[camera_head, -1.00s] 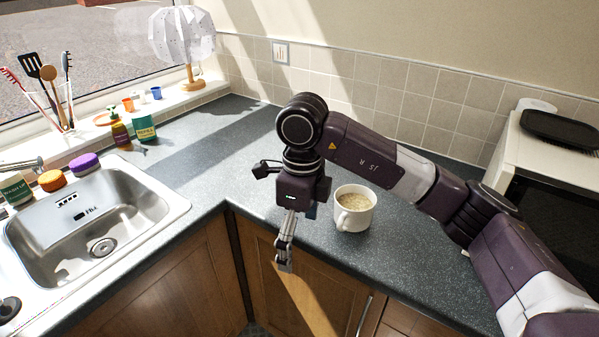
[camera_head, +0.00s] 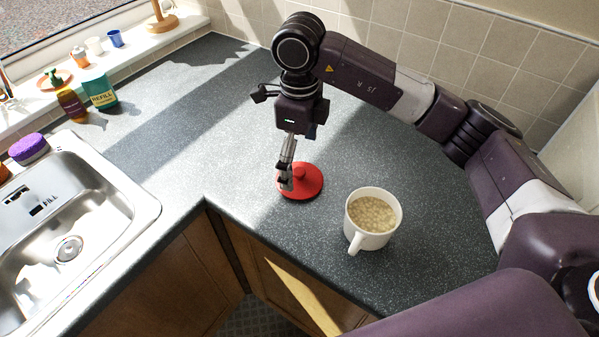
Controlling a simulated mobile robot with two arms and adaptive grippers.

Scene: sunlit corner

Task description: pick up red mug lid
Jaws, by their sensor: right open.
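The red mug lid (camera_head: 312,186) lies flat on the dark grey worktop, with a small knob at its middle. It sits to the left of and a little behind a white mug (camera_head: 365,238) full of a pale beige drink. My right gripper (camera_head: 284,182) points down over the left part of the lid, its fingers beside the knob, and covers part of the lid. The gripper is open; I cannot tell whether the fingers touch the lid. My left gripper is not in view.
The worktop (camera_head: 400,170) around the lid is mostly clear. A steel sink (camera_head: 120,215) with a purple-topped item (camera_head: 28,148) at its edge is at left. A green refill pack (camera_head: 99,91) and a brown bottle (camera_head: 71,104) stand behind it. The worktop's front edge is close.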

